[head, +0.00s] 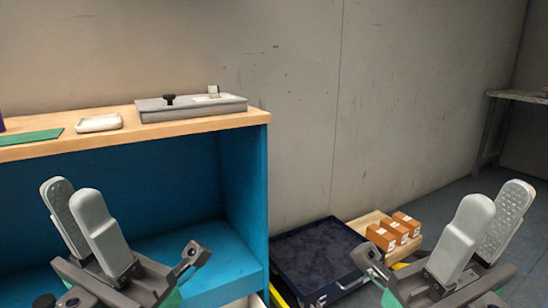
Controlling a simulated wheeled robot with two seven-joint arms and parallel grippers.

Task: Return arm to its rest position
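My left gripper (72,194) is at the lower left of the head view, in front of the blue workbench (190,178). Its two grey fingers point up and stand apart, with nothing between them. My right gripper (496,202) is at the lower right, in front of the floor and the grey wall. Its fingers also point up, apart and empty, and the ridged inner pad of one finger shows. Neither gripper touches any object.
On the wooden benchtop (215,121) are a grey flat device (190,110), a white dish-like item (98,123) and a green mat (30,137). A dark blue case (325,255) and several orange-brown boxes (393,230) sit low beside the bench. A table (515,96) stands far right.

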